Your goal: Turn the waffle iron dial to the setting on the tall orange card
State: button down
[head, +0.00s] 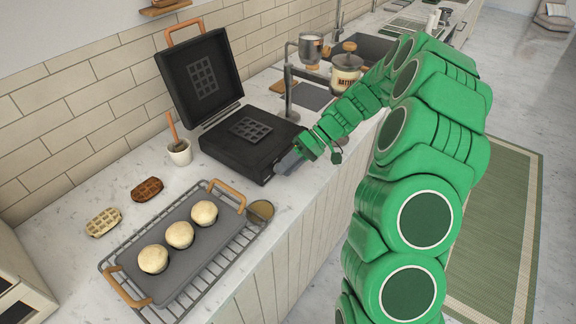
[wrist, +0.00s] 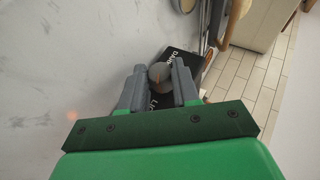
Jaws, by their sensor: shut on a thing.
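The black waffle iron (head: 235,163) stands open on the counter, its lid (head: 200,78) tilted up with an orange handle. My gripper (head: 291,161) is at the front right corner of its base. In the wrist view my gripper (wrist: 159,88) is shut on a round grey dial (wrist: 159,70), one finger on each side. An orange pointer mark shows on the dial. A black panel (wrist: 178,53) around it has white lettering, partly hidden by the fingers; the marked setting cannot be read for certain. I see no tall orange card in either view.
A dark tray (head: 185,273) with three pale round buns sits on a wire rack in front.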

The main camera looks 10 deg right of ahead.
jog(key=c, duration=0.8)
grip_release()
jog(key=shift+r, duration=0.65)
jog(key=shift+s+d+r, duration=0.2)
jog(key=shift+s+r, duration=1.75)
jog(key=shift+s, duration=0.35)
jog(key=shift+s+d+r, duration=0.15)
jog(key=shift+s+r, duration=1.75)
jog(key=shift+s, duration=0.45)
jog(key=shift+s+d+r, duration=0.2)
jog(key=shift+s+r, duration=1.75)
jog(key=shift+s, duration=0.35)
